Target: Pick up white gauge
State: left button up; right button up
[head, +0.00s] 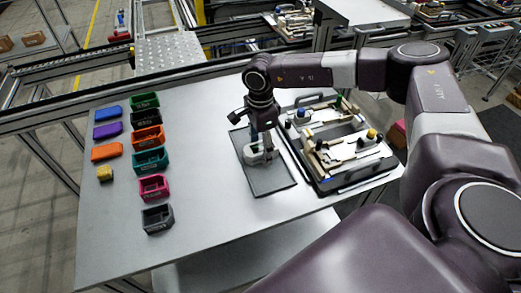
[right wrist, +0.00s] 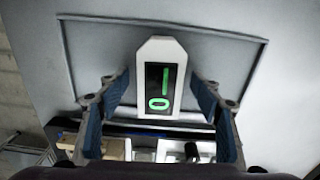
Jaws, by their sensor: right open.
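The white gauge (head: 252,155) lies on a dark grey mat (head: 273,184) in the head view. In the right wrist view the gauge (right wrist: 149,50) shows a white body and a dark screen with green digits. My right gripper (head: 263,146) points down over the gauge and partly hides it in the head view. In the right wrist view my right gripper (right wrist: 160,88) is open, with one blue-padded finger on each side of the gauge's near end and gaps between. My left gripper is not in view.
A pallet fixture (head: 321,182) with several parts stands right of the mat, close to my right gripper. Several coloured bins (head: 150,160) and several coloured blocks (head: 106,151) stand on the left of the table (head: 205,205). The table between bins and mat is clear.

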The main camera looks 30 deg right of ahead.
jog(key=shift+c, duration=0.5)
jog(key=c, duration=1.3)
jog(key=shift+r, duration=0.1)
